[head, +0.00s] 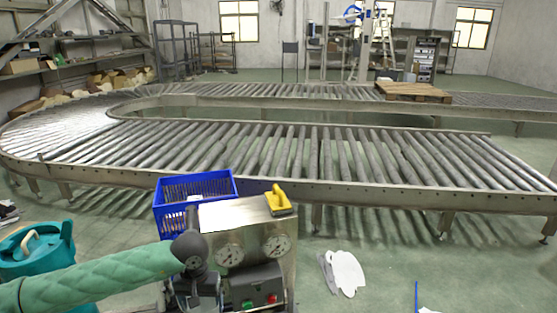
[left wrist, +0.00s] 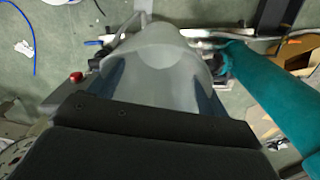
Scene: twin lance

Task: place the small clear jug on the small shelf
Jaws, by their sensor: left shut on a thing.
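My left gripper (head: 194,288) is at the lower middle of the head view, at the end of the green-sleeved arm, close to the gauge panel. In the left wrist view a smooth, grey, see-through rounded body (left wrist: 155,65) fills the middle, just beyond the dark gripper body; it looks like the small clear jug. The left gripper is shut on it. In the head view I cannot make out the jug. I cannot tell which surface is the small shelf. My right gripper is not in view.
A metal gauge panel (head: 240,228) bears a yellow-handled object (head: 278,199). A blue crate (head: 168,222) stands behind it. A teal container (head: 38,252) is at left. A roller conveyor (head: 270,155) crosses behind. White flat pieces (head: 346,272) lie on open floor at right.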

